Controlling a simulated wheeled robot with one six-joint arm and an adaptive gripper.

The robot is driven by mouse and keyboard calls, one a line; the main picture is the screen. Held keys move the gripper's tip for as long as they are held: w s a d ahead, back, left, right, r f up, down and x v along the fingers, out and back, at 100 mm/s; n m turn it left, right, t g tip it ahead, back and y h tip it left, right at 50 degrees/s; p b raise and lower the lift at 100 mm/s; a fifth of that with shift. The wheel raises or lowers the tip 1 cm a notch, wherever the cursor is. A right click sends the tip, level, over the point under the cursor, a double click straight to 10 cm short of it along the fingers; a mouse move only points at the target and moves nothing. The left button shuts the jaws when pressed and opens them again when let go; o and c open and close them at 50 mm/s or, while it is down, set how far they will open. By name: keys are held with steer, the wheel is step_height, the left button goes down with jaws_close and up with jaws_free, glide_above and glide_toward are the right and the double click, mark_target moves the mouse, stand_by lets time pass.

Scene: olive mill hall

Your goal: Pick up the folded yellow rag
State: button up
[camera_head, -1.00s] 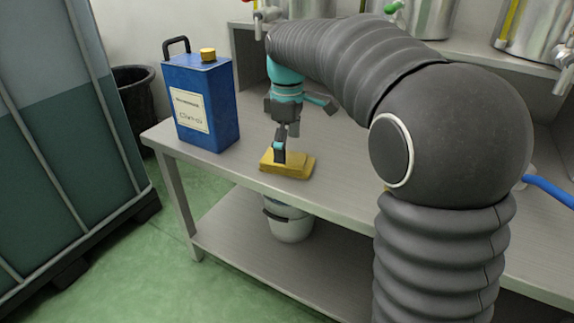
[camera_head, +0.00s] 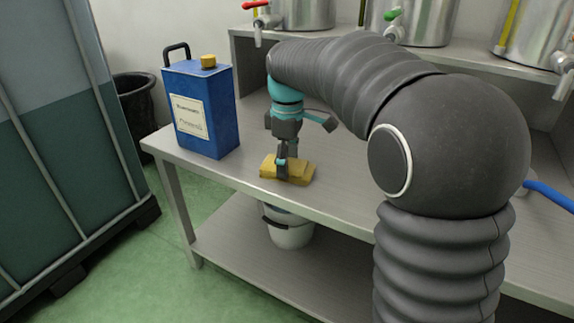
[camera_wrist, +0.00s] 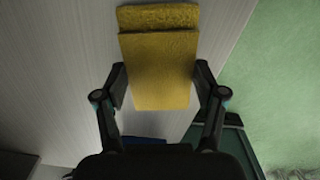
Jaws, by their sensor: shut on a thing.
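The folded yellow rag (camera_head: 297,172) lies on the metal table near its front edge. It also shows in the wrist view (camera_wrist: 160,65), where its lower part sits between the two fingers. My gripper (camera_head: 287,172) points down at the rag in the head view and is shut on it. The wrist view shows my gripper's fingers (camera_wrist: 160,82) on both sides of the rag. In the head view the rag appears to be still at table height; I cannot tell whether it is clear of the surface.
A blue can (camera_head: 200,108) with a yellow cap stands on the table (camera_head: 345,200) left of my gripper. A white bucket (camera_head: 290,232) sits below on the lower shelf. Steel tanks (camera_head: 425,18) with taps stand on a raised shelf behind. A large tank (camera_head: 50,150) is at left.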

steer(key=shift+r, duration=0.1)
step_height(320, 180, up, 4)
steer(key=shift+p, duration=0.55)
steer(key=s+d+r, duration=0.5)
steer(key=d+r, duration=0.1)
steer(key=d, duration=0.4)
steer(key=shift+d+r+p, duration=0.3)
steer(key=shift+r+p, duration=0.1)
steer(key=o, duration=0.4)
steer(key=shift+c, duration=1.4)
steer(key=shift+a, duration=0.1)
